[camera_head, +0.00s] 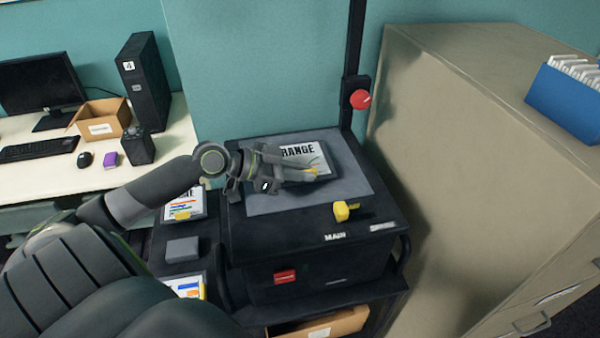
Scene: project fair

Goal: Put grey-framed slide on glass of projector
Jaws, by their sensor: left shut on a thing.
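The projector (310,265) is a black box with a grey glass plate (358,188) on top, a yellow knob (343,211) at its front and a red switch (285,276). A slide (307,151) with a grey frame and a white face, lettered "RANGE" as far as it shows, is at the glass's back middle. My left gripper (312,174) reaches in from the left and is shut on this slide, covering its left and front part. I cannot tell whether the slide touches the glass or is just above it. My right gripper is not in view.
Two other slides (184,204) (186,287) and a grey block (182,249) are left of the projector. A post with a red knob (360,99) rises behind it. A beige cabinet (480,150) with a blue file box (566,101) stands close on the right.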

